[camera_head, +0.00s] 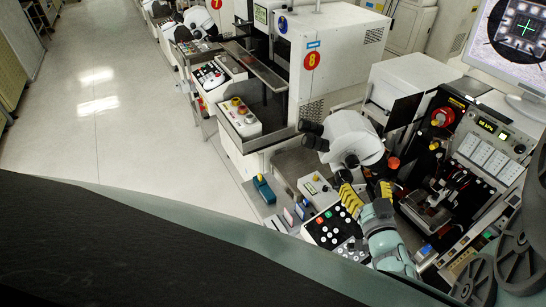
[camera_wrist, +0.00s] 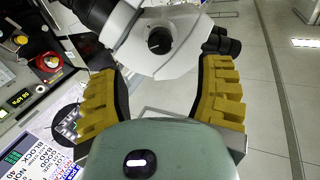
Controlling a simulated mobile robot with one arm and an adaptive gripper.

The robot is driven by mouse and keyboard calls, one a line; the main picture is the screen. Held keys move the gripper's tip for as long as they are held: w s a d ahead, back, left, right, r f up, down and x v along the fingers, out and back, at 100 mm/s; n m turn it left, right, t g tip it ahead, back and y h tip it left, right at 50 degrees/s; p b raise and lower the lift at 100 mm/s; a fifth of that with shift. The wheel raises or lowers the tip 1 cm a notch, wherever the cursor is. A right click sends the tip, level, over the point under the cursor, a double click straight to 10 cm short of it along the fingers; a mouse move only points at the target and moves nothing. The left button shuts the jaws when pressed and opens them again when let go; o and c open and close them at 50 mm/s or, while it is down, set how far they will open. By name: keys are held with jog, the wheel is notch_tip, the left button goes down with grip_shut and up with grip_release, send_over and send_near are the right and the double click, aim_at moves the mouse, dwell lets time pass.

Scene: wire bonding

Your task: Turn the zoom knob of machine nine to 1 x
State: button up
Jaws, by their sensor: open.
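The microscope (camera_head: 352,138) of the nearest machine is a white body with black eyepieces; no number nine shows on this machine. In the wrist view the microscope's white underside or side (camera_wrist: 185,58) fills the top middle, with a round dark part (camera_wrist: 159,41) that may be the zoom knob. I cannot read any zoom marks. My gripper (camera_head: 367,191) has yellow ribbed fingers and is just below the microscope in the head view. In the wrist view my gripper (camera_wrist: 160,78) is open and empty, its fingers wide apart on either side of the dark part, with no contact visible.
A black button panel (camera_head: 333,226) lies below my gripper. The bonding stage (camera_head: 434,205) and a control panel with a lit display (camera_head: 487,126) are to the right. Machine eight (camera_head: 330,60) stands behind. The aisle floor (camera_head: 100,120) at left is clear.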

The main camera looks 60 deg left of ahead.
aim_at(353, 165)
jog(key=b+x, duration=0.2)
jog(key=x, duration=0.6)
jog(key=shift+a+f, duration=0.1)
jog(key=shift+a, duration=0.15)
jog(key=shift+d, duration=0.1)
grip_shut()
